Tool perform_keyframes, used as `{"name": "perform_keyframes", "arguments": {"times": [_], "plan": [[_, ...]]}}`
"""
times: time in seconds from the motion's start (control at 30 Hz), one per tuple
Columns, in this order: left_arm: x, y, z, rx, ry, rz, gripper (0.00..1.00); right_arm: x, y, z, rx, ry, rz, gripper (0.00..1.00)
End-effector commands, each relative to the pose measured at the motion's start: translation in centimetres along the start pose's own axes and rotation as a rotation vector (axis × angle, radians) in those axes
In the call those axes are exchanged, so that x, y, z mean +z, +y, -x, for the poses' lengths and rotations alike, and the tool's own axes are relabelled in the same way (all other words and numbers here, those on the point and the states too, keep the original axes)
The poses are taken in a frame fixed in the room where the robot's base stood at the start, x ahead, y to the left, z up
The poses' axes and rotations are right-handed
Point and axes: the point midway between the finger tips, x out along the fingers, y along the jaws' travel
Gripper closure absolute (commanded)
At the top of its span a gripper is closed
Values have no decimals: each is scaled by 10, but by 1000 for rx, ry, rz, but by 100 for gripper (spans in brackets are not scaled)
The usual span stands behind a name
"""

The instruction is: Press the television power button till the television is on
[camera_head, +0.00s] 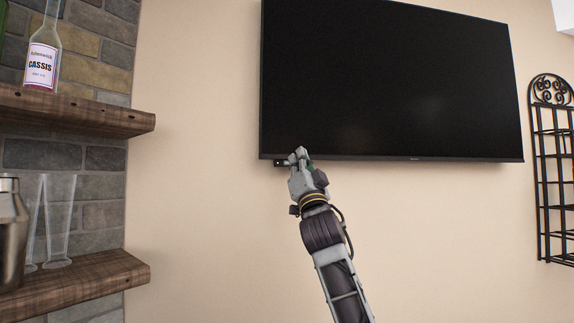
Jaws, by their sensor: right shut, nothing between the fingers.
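The television (400,80) is a wide black panel mounted on the beige wall, and its screen is dark. A small black box (282,163) sticks out under its lower left edge; it may carry the power button, but I cannot make out the button. My right gripper (300,152) is shut and empty. Its fingertips are at the television's lower left edge, just right of the small box, and overlap the panel's bottom in the view. I cannot tell whether they touch it. My left gripper is not in view.
At the left, a stone wall carries two wooden shelves (75,107). A cassis bottle (42,60) stands on the upper one; tall glasses (58,225) and a metal shaker (12,235) stand on the lower. A black metal rack (541,190) is at the right. The wall below the television is bare.

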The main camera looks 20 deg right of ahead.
Motion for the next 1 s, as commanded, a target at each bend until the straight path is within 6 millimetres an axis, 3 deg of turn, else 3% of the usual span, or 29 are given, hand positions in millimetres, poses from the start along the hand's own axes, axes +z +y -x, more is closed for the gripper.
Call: {"name": "perform_keyframes", "arguments": {"times": [0.67,1.0], "plan": [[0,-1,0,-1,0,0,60,1,1,-2,0,0,-40,100],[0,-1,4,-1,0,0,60,12,11,-17,1,0,-39,100]]}}
